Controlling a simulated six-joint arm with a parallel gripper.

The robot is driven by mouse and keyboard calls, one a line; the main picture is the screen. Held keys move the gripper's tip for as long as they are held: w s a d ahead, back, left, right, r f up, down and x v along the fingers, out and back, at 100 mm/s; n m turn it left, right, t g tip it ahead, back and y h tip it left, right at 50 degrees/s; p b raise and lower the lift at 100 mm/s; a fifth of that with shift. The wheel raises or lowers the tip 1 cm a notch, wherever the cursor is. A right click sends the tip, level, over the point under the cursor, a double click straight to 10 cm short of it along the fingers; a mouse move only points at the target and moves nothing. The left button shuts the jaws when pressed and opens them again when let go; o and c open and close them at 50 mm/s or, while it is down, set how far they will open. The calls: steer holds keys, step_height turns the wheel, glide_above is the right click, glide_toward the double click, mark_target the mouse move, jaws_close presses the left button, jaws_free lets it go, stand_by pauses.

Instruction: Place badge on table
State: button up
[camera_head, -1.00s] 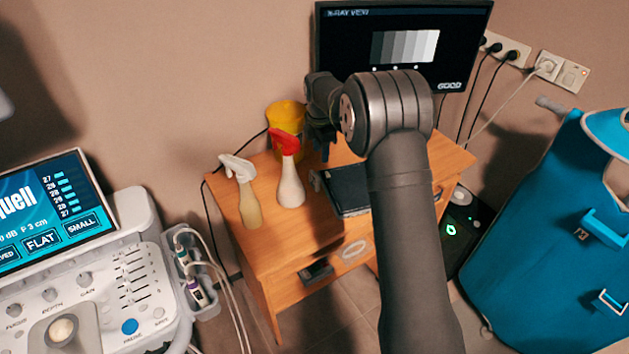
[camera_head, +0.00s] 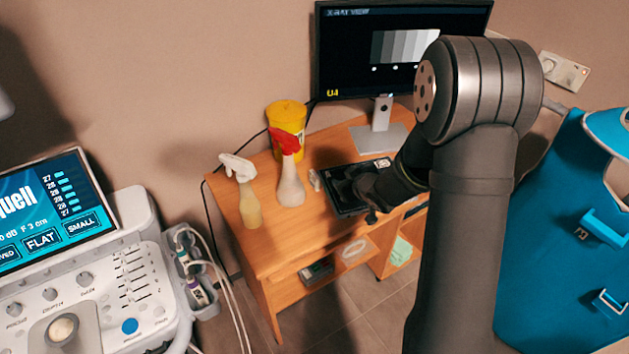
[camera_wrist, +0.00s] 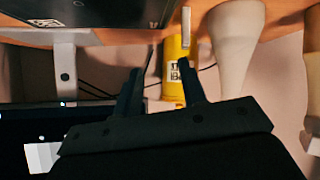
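The wooden table (camera_head: 285,240) stands against the wall. My gripper (camera_head: 368,200) is low over its right part, by the black tray-like panel (camera_head: 340,207). In the wrist view my gripper (camera_wrist: 161,70) has its two fingers apart, with nothing visible between them. I cannot identify the badge for certain. A small white piece (camera_head: 383,162) lies at the panel's back corner, and a small pale upright object (camera_head: 314,180) stands at the panel's left. My arm hides part of the table's right side.
A red-topped spray bottle (camera_head: 290,188), a white-topped spray bottle (camera_head: 249,205) and a yellow bucket (camera_head: 288,116) stand on the left of the table. A monitor (camera_head: 345,60) is at the back. The ultrasound console (camera_head: 110,285) is left, a blue apron (camera_head: 560,240) right.

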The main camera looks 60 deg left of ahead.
steer(key=s+d+m+g+y, duration=0.1)
steer(key=s+d, duration=0.1)
steer(key=s, duration=0.1)
glide_toward(312, 174)
steer(key=shift+g, duration=0.3)
steer(key=x, duration=0.4)
steer(key=w+f+x, duration=0.1)
steer(key=shift+a+f, duration=0.1)
steer(key=shift+f, duration=0.05)
steer(key=shift+r+x, duration=0.2)
steer(key=shift+x, duration=2.8)
steer(key=shift+c, duration=0.2)
jaws_close()
